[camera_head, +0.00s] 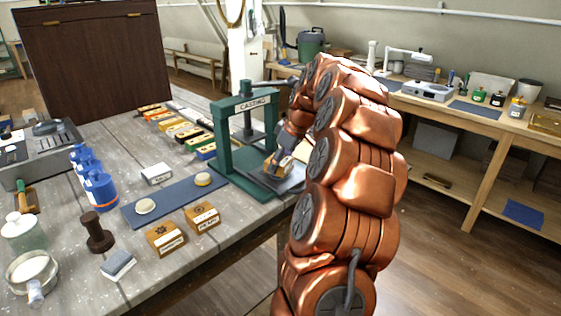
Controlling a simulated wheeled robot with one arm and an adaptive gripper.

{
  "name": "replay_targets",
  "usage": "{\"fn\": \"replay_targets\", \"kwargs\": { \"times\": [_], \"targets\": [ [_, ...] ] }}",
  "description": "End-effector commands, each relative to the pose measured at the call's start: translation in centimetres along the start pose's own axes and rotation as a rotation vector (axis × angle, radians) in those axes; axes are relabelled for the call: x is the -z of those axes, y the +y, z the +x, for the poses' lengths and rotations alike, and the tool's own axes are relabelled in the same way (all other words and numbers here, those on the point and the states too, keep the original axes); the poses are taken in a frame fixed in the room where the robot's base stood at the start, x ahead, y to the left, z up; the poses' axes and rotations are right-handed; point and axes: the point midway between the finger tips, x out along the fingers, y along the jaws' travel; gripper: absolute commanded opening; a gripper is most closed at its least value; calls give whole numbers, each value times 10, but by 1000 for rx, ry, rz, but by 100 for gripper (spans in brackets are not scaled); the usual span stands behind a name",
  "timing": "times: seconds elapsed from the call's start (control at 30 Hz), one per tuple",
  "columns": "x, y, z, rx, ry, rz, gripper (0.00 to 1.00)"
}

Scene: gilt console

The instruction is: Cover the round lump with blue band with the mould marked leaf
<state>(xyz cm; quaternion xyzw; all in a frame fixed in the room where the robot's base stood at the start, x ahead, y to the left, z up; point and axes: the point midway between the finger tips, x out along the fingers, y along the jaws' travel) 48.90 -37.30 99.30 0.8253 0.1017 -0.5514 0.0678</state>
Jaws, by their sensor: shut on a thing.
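Two round pale lumps lie on a dark blue mat (176,200). The near left lump (145,206) shows no band colour I can make out; the far right lump (203,179) has a yellowish band. My gripper (281,160) is at the green casting press, shut on a small tan wooden block (277,167), which looks like a mould. Its mark cannot be read, and my arm and gripper hide part of it. Two similar wooden moulds, a left one (167,238) and a right one (202,217), stand in front of the mat; their marks are too small to read surely.
The green press (227,150) labelled CASTING stands right of the mat. A white block (156,174), blue bottles (99,190), a dark brown stamp (97,233) and a grey block (118,265) surround the mat. Several coloured boxes (183,131) stand behind. A glass jar stands at left.

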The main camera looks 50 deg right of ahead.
Motion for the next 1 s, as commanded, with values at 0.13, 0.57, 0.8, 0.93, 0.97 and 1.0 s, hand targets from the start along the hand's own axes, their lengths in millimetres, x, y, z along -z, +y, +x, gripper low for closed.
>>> {"fn": "replay_targets", "kwargs": {
  "times": [0.13, 0.57, 0.8, 0.93, 0.97, 1.0],
  "targets": [
    [0, 0, 0, 0, 0, 0, 32],
    [0, 0, 0, 0, 1, 0, 32],
    [0, 0, 0, -1, 1, 0, 32],
    [0, 0, 0, 0, 1, 0, 72],
    [0, 0, 0, 0, 1, 0, 75],
    [0, 0, 0, 0, 1, 0, 79]
  ]
}}
